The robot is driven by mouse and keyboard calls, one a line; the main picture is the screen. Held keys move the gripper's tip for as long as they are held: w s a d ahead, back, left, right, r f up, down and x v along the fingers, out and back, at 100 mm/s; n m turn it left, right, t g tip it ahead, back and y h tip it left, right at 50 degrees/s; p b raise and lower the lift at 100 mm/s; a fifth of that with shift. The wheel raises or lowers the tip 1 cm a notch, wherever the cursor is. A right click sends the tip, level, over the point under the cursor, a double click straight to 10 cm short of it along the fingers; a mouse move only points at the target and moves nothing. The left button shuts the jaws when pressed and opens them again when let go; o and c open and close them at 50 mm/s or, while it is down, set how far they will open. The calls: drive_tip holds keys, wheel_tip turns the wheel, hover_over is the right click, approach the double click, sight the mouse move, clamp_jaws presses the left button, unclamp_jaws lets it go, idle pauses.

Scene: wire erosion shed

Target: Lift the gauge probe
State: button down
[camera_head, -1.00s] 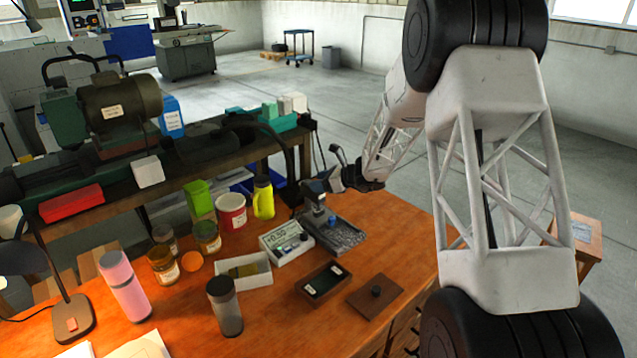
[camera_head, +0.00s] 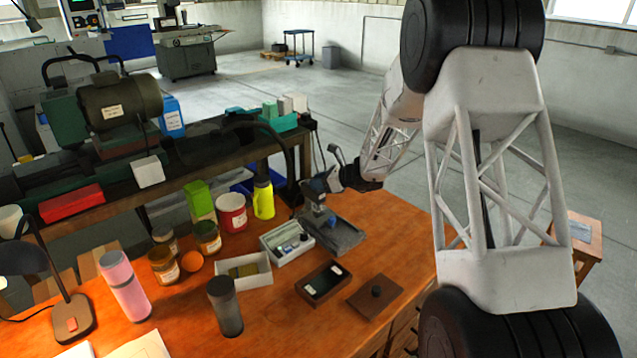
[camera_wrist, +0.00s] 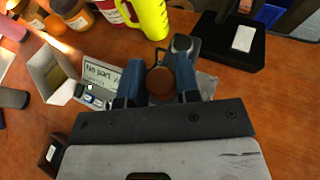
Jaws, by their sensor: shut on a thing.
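The gauge stand has a dark grey base (camera_head: 345,240) on the orange-brown desk. My gripper (camera_head: 317,206) is over the stand's upright part, its jaws shut on the gauge probe. The probe is mostly hidden by the fingers in both views. In the wrist view, my blue fingers (camera_wrist: 160,78) flank a thin dark loop and a round brown patch that I cannot identify. A silver rounded part (camera_wrist: 182,43) shows by the right finger. The pale gauge readout box (camera_head: 287,243) stands left of the base; its screen (camera_wrist: 103,75) shows text beginning "No part".
An open dark box (camera_head: 323,284) and its brown lid (camera_head: 375,297) lie in front of the stand. A white tray (camera_head: 243,283), a red-and-white tin (camera_head: 232,212), a yellow bottle (camera_head: 263,200) and a grey tumbler (camera_head: 225,310) stand to the left.

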drive_tip(key=shift+r, duration=1.3)
drive_tip(key=c, duration=0.8)
unclamp_jaws()
drive_tip(key=shift+c, duration=0.2)
drive_tip(key=shift+d, duration=0.1)
drive_tip(key=v, duration=0.7)
drive_tip(key=shift+d+r, duration=0.15)
drive_tip(key=shift+d, duration=0.2)
drive_tip(key=shift+s, duration=0.1)
